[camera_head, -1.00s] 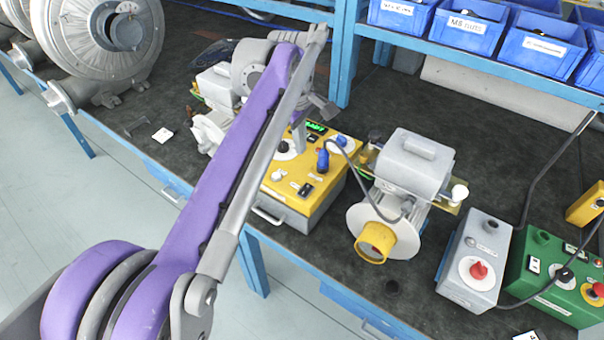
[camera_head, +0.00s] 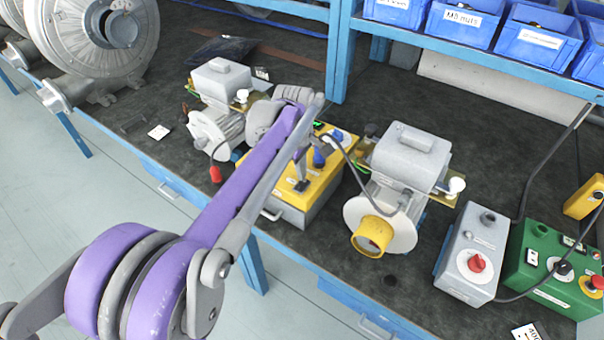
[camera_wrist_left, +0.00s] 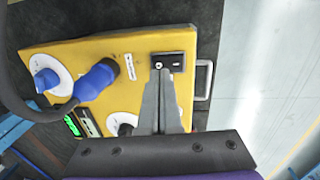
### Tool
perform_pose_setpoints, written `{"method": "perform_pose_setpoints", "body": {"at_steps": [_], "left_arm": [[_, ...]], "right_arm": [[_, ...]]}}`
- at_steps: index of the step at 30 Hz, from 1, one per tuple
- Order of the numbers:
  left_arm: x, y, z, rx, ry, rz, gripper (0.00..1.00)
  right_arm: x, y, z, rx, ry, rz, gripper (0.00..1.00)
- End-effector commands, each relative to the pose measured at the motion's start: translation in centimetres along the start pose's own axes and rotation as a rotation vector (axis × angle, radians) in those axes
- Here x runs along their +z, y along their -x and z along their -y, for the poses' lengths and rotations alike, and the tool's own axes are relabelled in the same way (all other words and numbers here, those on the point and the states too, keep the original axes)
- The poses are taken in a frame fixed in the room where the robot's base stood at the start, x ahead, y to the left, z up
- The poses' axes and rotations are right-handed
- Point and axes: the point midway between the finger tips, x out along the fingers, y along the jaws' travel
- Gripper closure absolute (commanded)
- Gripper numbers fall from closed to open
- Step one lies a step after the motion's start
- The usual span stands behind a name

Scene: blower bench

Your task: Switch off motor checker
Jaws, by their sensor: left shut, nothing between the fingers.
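The motor checker is a yellow-topped grey box (camera_head: 322,187) on the dark bench, partly hidden behind my left arm in the head view. In the left wrist view its yellow panel (camera_wrist_left: 127,48) shows blue connectors, a lit green display and a black rocker switch (camera_wrist_left: 174,64) near the handle edge. My left gripper (camera_wrist_left: 160,72) is shut and empty, its fingertips over the near edge of the rocker switch; I cannot tell whether they touch it. In the head view the left gripper (camera_head: 301,184) points down at the panel. The right gripper is not in view.
A motor with a yellow-ended flange (camera_head: 372,235) stands right of the checker, joined by a dark cable. A grey box with a red knob (camera_head: 476,263) and a green box (camera_head: 545,275) stand farther right. Blue bins (camera_head: 537,42) sit on the shelf above.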

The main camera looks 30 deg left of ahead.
Motion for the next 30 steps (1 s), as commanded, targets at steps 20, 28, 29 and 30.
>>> {"method": "perform_pose_setpoints", "body": {"at_steps": [20, 28, 29, 30], "left_arm": [[0.0, -2.0, -0.2, -0.002, 0.000, 0.000, 1.00], [0.1, -2.0, 0.0, -0.003, 0.000, 0.001, 1.00], [0.1, -2.0, 0.1, -0.003, 0.000, 0.002, 1.00], [0.1, -2.0, 0.2, -0.004, 0.000, 0.002, 1.00]], "right_arm": [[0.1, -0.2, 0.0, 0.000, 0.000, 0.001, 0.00], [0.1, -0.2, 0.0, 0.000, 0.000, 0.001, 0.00], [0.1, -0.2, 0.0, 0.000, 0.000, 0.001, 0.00], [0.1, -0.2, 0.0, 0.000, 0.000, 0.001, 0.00]]}}
